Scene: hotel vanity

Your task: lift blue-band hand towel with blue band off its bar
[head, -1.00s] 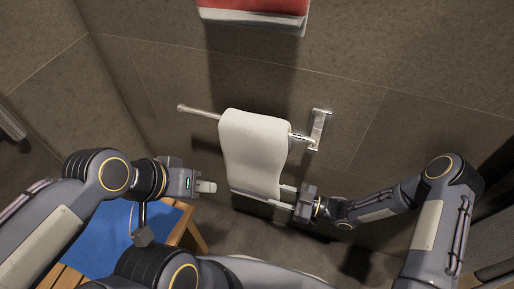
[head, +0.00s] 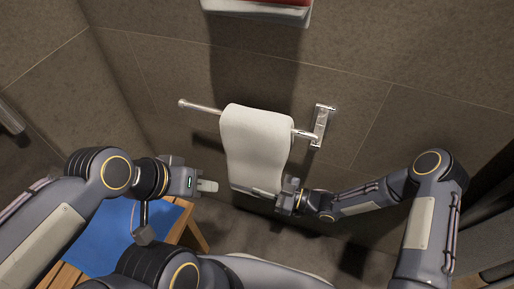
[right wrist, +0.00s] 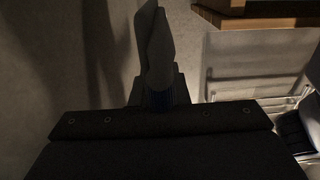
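A white hand towel (head: 255,145) hangs folded over a metal bar (head: 203,109) on the tiled wall in the head view. No blue band shows on its visible side. My right gripper (head: 268,193) is at the towel's lower right edge, its fingertips overlapping the bottom hem in the picture. Whether they pinch the cloth is not clear. In the right wrist view a dark finger (right wrist: 155,45) stands upright in the middle, and the grip is not visible. My left gripper (head: 208,186) is left of the towel's lower part, apart from it, seen side-on.
The bar's wall bracket (head: 321,126) is right of the towel. A red and white folded stack (head: 258,10) is above. A wooden stool (head: 190,235) with a blue top (head: 105,240) stands at lower left. The wall right of the bracket is clear.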

